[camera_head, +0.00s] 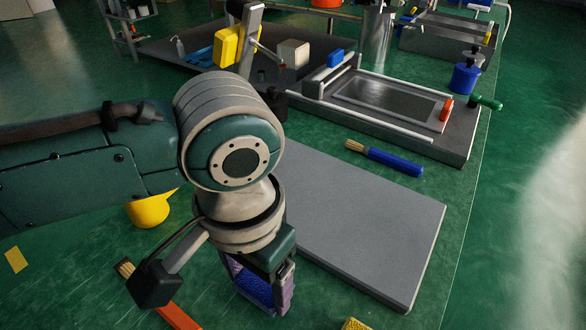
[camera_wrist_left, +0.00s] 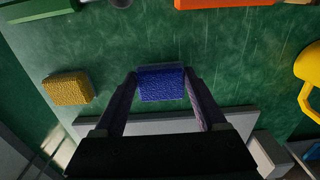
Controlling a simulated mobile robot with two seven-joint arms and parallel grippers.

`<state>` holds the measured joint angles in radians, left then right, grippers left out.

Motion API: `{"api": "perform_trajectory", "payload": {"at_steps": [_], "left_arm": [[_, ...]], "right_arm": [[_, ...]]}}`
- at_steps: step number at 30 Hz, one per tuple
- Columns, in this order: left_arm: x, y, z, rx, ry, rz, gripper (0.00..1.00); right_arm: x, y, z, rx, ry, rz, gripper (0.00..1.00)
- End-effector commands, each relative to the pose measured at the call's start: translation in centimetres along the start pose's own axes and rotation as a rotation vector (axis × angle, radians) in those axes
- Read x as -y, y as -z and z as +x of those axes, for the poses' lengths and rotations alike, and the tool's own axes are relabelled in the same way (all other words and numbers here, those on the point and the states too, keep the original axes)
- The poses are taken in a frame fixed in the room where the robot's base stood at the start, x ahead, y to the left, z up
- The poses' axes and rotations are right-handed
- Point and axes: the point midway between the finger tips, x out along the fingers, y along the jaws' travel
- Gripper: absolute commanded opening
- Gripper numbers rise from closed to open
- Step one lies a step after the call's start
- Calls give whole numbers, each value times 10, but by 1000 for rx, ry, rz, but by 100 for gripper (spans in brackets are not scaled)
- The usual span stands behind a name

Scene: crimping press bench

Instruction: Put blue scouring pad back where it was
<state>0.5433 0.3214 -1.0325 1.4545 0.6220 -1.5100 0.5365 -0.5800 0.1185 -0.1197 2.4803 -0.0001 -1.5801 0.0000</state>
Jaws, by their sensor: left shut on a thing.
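My left gripper (camera_head: 258,292) points down at the bottom middle of the head view, just left of the grey board. It is shut on the blue scouring pad (camera_head: 254,288), which sits between its two purplish fingers. In the left wrist view the blue pad (camera_wrist_left: 161,84) shows between the fingertips, with green bench surface beyond it. I cannot tell whether the pad touches the bench. My right gripper is in neither view.
A grey board (camera_head: 370,220) lies right of the gripper. A yellow pad (camera_wrist_left: 68,89) lies nearby on the green bench. An orange-handled brush (camera_head: 178,316) and a yellow cup (camera_head: 149,210) are to the left. A blue-handled brush (camera_head: 395,161) lies behind the board.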

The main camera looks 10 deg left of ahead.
Motion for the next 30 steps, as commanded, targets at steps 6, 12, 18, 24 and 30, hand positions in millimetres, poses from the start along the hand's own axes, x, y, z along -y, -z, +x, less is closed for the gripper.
{"api": "perform_trajectory", "payload": {"at_steps": [6,12,18,24,30], "left_arm": [[0,0,3,-1,-1,1,29],[0,0,7,-1,-1,0,29],[0,0,6,-1,-1,0,95],[0,0,6,-1,0,0,100],[0,0,-5,-1,0,0,100]], "right_arm": [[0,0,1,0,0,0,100],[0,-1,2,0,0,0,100],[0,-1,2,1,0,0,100],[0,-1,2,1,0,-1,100],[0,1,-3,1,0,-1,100]]}}
